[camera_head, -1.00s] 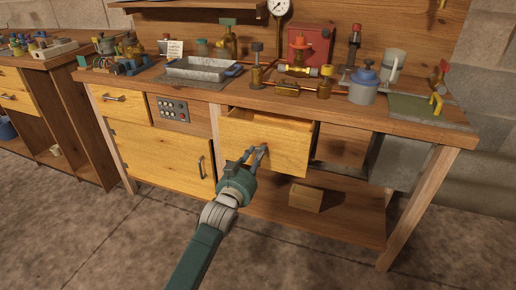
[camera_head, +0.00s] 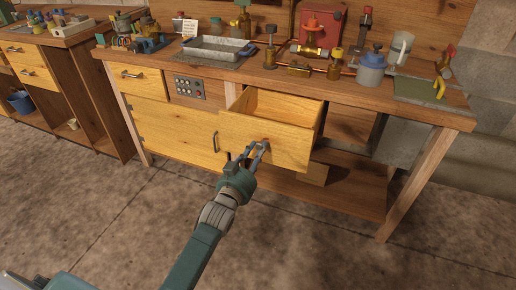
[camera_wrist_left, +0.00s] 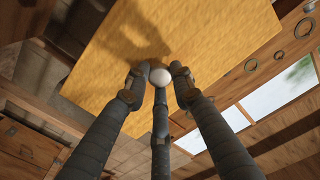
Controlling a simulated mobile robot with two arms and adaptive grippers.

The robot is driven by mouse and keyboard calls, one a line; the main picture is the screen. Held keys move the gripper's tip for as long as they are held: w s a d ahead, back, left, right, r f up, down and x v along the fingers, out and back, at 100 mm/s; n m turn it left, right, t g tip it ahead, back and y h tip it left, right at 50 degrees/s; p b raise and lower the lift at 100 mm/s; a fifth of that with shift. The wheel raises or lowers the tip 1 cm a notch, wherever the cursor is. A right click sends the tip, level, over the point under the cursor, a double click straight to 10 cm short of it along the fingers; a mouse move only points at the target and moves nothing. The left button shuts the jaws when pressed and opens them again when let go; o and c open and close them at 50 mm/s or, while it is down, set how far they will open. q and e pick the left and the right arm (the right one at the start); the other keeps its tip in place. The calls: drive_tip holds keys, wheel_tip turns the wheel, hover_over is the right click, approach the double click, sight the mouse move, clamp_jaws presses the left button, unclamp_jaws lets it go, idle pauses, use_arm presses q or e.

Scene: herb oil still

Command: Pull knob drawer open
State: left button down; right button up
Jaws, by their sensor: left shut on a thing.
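The knob drawer (camera_head: 262,141) is a yellow wooden drawer under the workbench, standing well out with its empty-looking inside showing. Its front (camera_wrist_left: 190,50) fills the upper middle of the left wrist view. My left gripper (camera_head: 259,147) is at the middle of the drawer front, with its fingers closed around the knob. In the left wrist view the round pale knob (camera_wrist_left: 160,77) sits between the fingertips. The fingers partly hide the knob in the head view. My right gripper is not in view.
The workbench top (camera_head: 225,75) carries a metal tray (camera_head: 215,49), brass fittings and a blue-grey pot (camera_head: 371,72). Below left is a cabinet door (camera_head: 170,130) with a handle. A wooden block (camera_head: 314,174) lies on the lower shelf. The floor in front is clear.

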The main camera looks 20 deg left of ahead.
use_arm(q)
drive_tip(key=shift+r, duration=0.3)
drive_tip(key=c, duration=1.5)
unclamp_jaws()
drive_tip(key=shift+d, duration=0.1)
drive_tip(key=shift+o, duration=0.2)
drive_tip(key=shift+f, duration=0.1)
drive_tip(key=s, duration=1.2)
drive_tip(key=shift+a, duration=0.25)
drive_tip(key=shift+f, duration=0.1)
